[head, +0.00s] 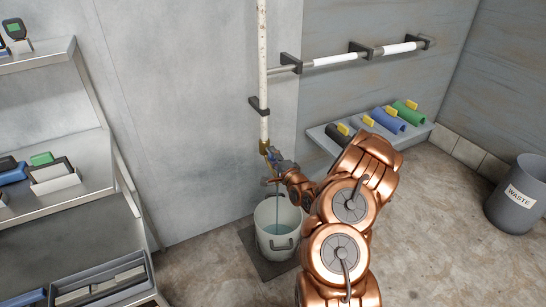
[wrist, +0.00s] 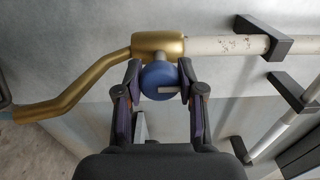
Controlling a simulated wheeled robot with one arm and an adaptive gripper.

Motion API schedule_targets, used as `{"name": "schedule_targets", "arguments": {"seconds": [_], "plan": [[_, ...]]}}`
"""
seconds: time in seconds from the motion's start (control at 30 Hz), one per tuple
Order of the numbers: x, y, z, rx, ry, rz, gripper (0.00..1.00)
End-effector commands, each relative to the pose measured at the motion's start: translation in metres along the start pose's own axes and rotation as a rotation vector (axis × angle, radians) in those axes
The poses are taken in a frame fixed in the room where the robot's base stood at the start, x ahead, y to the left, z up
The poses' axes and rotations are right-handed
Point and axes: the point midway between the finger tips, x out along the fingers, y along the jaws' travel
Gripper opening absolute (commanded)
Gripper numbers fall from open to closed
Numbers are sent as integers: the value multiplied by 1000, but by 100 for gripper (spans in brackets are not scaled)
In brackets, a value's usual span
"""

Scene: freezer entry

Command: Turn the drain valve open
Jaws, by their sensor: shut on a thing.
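The brass drain valve (wrist: 158,43) sits at the end of a white pipe (wrist: 225,45). Its brass spout (wrist: 70,97) bends away to the left in the wrist view. The blue valve handle (wrist: 160,82) is round-faced with a pale bar mark. My gripper (wrist: 160,74) has one finger on each side of the handle and is shut on it. In the head view, my gripper (head: 276,166) is at the valve, and my arm hides part of this area. A thin pale stream seems to run down from the spout into a bucket (head: 264,240) holding bluish water.
The bucket stands on a dark floor plate (head: 251,240). A wall shelf (head: 322,138) with coloured rolls is behind my arm. A grey waste bin (head: 512,205) stands at right. Metal shelving (head: 66,218) is at left. A horizontal pipe (head: 335,59) runs along the wall.

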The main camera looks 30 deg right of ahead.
Motion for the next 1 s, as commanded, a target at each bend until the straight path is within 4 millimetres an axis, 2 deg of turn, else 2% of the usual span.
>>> {"name": "schedule_targets", "arguments": {"seconds": [0.37, 0.4, 0.6, 1.0], "plan": [[0, 0, 0, 4, 1, 1, 3], [0, 0, 0, 4, 1, 1, 41], [0, 0, 0, 3, 1, 0, 62], [-3, 0, 0, 4, 1, 1, 64]]}}
